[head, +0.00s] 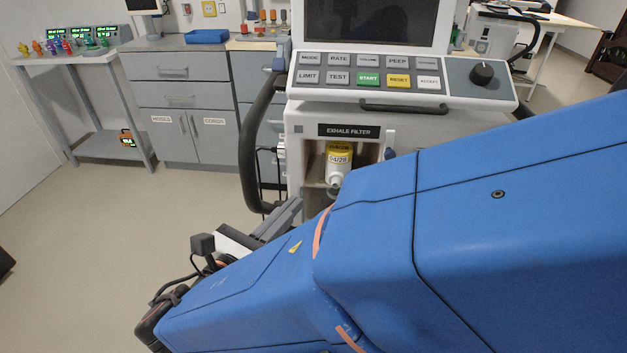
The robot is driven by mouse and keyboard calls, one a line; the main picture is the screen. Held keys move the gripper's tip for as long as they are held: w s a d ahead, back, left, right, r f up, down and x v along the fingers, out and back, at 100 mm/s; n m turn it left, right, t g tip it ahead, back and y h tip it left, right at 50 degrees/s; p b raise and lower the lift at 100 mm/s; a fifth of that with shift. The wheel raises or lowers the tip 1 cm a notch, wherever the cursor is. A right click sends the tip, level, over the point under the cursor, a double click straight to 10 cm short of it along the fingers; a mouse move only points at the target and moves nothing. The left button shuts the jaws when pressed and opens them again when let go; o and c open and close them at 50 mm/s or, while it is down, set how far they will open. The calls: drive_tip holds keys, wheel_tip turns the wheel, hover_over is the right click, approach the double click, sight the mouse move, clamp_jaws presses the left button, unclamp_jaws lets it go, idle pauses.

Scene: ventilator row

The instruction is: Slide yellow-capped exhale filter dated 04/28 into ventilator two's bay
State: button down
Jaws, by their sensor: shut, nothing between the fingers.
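The yellow-capped filter (339,163) stands about upright in the opening of the bay marked EXHALE FILTER (370,153), on the ventilator (305,116). Its label reads 04/28, and a white spout shows at its lower end. How deep it sits I cannot tell. My blue arm hides the lower right part of the bay. My gripper (294,208) is shut and empty, in front of the ventilator, below and left of the filter and apart from it. No number for this ventilator is readable.
The ventilator's dark curved handle (248,150) rises left of the bay, close to my gripper. A control panel (395,75) sits above. Grey cabinets (180,95) and a side table (75,60) with small coloured items stand behind left.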

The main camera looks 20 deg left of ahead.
sight(331, 164)
drive_tip(key=w, duration=0.4)
drive_tip(key=w+d, duration=0.1)
drive_tip(key=w, duration=0.3)
drive_tip(key=w+d, duration=0.1)
drive_tip(key=w, duration=0.3)
drive_tip(key=shift+w+d, duration=0.2)
drive_tip(key=shift+w, duration=0.05)
drive_tip(key=shift+w+d+r, duration=0.1)
drive_tip(key=shift+w+d, duration=0.05)
drive_tip(key=shift+w, duration=0.85)
